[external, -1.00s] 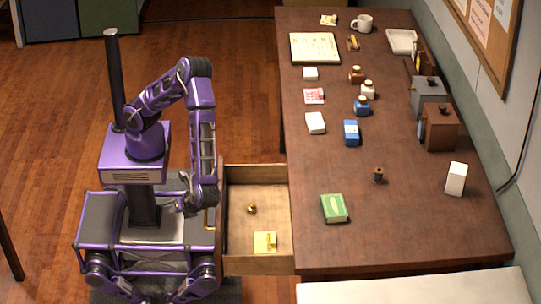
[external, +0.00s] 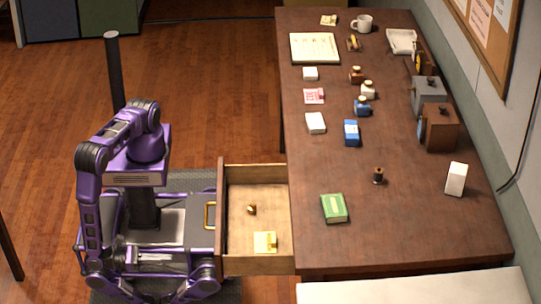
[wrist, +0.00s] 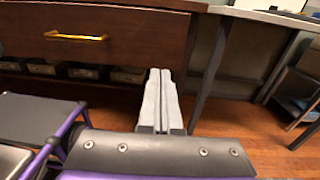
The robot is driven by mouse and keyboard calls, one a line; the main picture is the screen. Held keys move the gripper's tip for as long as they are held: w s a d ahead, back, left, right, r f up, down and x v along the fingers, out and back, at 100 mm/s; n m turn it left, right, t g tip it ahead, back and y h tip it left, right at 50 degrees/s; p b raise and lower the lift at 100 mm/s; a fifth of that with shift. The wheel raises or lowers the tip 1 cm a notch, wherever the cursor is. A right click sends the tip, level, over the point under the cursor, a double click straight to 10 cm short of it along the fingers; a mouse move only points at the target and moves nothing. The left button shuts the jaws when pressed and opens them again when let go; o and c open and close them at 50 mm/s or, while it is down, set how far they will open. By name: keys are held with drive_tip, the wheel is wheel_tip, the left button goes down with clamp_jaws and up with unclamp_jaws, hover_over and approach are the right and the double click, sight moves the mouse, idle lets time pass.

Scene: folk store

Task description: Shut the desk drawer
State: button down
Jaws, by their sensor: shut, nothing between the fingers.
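The desk drawer (external: 256,267) is pulled out from the left side of the brown desk (external: 400,215). Its front panel (external: 221,225) carries a gold handle (external: 209,216). A small brass-coloured object (external: 251,210) and a yellow item (external: 265,242) lie inside it. In the wrist view the wooden drawer front (wrist: 120,60) and its gold handle (wrist: 75,36) show at upper left. My gripper (wrist: 160,73) is shut and empty, pointing toward the lower right part of the drawer front without visible contact. In the external view my arm hangs at the left and the gripper's fingers cannot be made out.
A desk leg (wrist: 208,80) stands right of my fingers in the wrist view. Wooden floor (external: 60,120) is clear behind my base.

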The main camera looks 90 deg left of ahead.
sight(287, 259)
drive_tip(key=w+h, duration=0.1)
drive_tip(key=w, duration=1.2)
drive_tip(key=shift+w+d+m, duration=0.25)
drive_tip(key=shift+d+m, duration=0.05)
drive_tip(key=shift+d, duration=0.05)
drive_tip(key=w+b, duration=0.3)
drive_tip(key=w, duration=2.1)
drive_tip(key=shift+w, duration=0.1)
drive_tip(key=shift+w+r, duration=0.15)
drive_tip(key=shift+w, duration=0.2)
